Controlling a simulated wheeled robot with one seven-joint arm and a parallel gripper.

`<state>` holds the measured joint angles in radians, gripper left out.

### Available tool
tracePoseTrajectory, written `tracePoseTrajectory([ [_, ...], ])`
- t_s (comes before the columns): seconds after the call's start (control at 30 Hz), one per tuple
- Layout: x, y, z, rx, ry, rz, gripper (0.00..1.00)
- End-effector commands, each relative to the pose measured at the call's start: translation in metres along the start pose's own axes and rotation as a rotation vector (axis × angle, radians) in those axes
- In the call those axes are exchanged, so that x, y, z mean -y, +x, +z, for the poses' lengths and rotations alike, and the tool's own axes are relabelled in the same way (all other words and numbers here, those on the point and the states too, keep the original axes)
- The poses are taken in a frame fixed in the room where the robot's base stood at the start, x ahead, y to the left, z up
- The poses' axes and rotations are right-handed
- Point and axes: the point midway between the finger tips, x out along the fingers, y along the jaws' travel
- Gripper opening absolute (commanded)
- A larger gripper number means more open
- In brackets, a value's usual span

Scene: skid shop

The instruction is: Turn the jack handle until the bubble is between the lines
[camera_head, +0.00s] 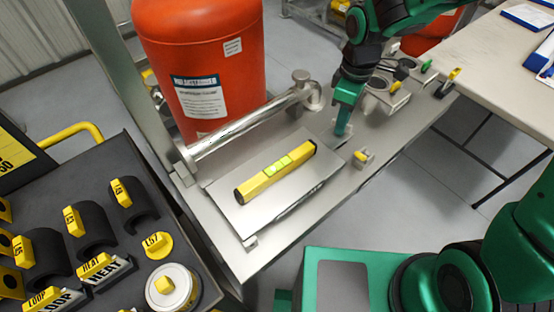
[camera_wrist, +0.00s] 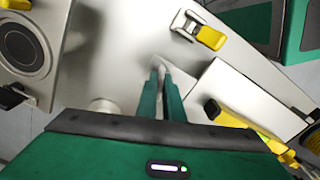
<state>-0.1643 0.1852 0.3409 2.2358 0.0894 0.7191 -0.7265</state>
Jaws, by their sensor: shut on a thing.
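The yellow spirit level (camera_head: 262,183) lies on a flat steel plate (camera_head: 232,215) on the skid; its end also shows in the wrist view (camera_wrist: 240,122). Its green vial (camera_head: 280,166) faces up, but the bubble is too small to place between the lines. My green gripper (camera_head: 342,126) points down beside the plate's far right corner, apart from the level. In the wrist view my fingers (camera_wrist: 162,72) are close together on a thin pale metal part, which I take for the jack handle; the fingers mostly hide it.
A steel pipe (camera_head: 240,127) and red tank (camera_head: 200,60) stand behind the plate. A yellow-tipped clamp (camera_head: 362,157) sits close to my gripper. Round fittings (camera_head: 385,90) lie to the right. A dark parts board (camera_head: 115,240) is at the left, a pale table (camera_head: 480,60) at the right.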

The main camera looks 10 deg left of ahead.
Motion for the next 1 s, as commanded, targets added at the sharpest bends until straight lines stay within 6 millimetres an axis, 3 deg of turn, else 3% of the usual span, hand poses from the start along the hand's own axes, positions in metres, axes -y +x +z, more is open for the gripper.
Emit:
tracePoseTrajectory([
  [0.2, -0.0014, -0.0003, 0.0002, -0.001, 0.196, 0.003, 0.00],
  [0.6, -0.0018, -0.0001, 0.0004, -0.001, 0.249, 0.003, 0.00],
  [1.0, -0.0017, 0.0001, 0.0010, -0.001, 0.535, 0.003, 0.00],
])
